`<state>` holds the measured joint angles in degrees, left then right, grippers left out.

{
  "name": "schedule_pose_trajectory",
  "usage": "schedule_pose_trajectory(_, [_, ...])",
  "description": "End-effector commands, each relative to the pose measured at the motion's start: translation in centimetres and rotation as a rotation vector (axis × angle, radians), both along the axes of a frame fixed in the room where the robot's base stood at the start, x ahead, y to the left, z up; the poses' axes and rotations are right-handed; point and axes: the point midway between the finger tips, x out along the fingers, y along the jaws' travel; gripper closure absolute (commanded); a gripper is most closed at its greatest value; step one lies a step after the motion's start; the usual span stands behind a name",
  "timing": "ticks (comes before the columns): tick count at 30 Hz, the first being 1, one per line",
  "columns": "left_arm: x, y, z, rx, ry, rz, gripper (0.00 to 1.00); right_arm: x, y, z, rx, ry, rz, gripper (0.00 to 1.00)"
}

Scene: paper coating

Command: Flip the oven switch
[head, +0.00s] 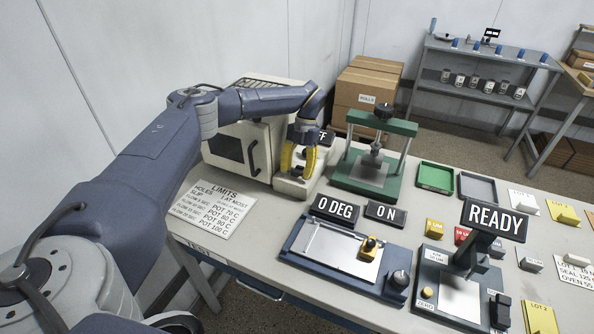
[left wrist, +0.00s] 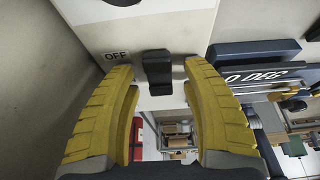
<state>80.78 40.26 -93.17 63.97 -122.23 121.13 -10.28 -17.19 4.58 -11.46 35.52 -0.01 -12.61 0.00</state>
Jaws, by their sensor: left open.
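The oven (head: 232,148) is a beige box with a dark window at the back left of the bench. My left gripper (head: 297,178) has yellow fingers and is open at the right side of the oven, by its beige control box. In the left wrist view, the dark oven switch (left wrist: 157,72) stands out from a pale panel, between the two open fingers of my left gripper (left wrist: 165,75) and seemingly not gripped. An OFF label (left wrist: 115,56) is left of the switch. My right gripper is not in view.
A dark sign (head: 326,138) behind my gripper shows only "FF". A green press (head: 375,158) stands close to the right. The coating plate (head: 335,250) and its 0 DEG sign (head: 335,209) are in front. The LIMITS sheet (head: 214,206) lies flat before the oven.

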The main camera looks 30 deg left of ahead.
Motion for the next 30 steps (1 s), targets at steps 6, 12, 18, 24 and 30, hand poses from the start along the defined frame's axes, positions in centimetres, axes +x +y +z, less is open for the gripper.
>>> schedule_pose_trajectory(6, [-0.03, 0.00, -0.08, 0.000, 0.000, 0.000, 0.53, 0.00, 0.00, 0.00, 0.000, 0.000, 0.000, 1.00])
schedule_pose_trajectory(12, [-0.03, 0.01, -0.06, 0.000, 0.000, 0.000, 0.62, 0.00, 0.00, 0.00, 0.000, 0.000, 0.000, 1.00])
schedule_pose_trajectory(18, [-0.02, 0.01, -0.06, 0.000, 0.000, 0.000, 0.85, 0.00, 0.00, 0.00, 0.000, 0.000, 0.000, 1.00])
schedule_pose_trajectory(24, [-0.02, 0.00, -0.06, 0.000, 0.000, 0.000, 1.00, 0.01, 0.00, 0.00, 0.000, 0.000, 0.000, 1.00])
schedule_pose_trajectory(30, [-0.19, 0.13, -0.17, 0.007, -0.041, -0.004, 1.00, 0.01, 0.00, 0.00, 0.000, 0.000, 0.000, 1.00])
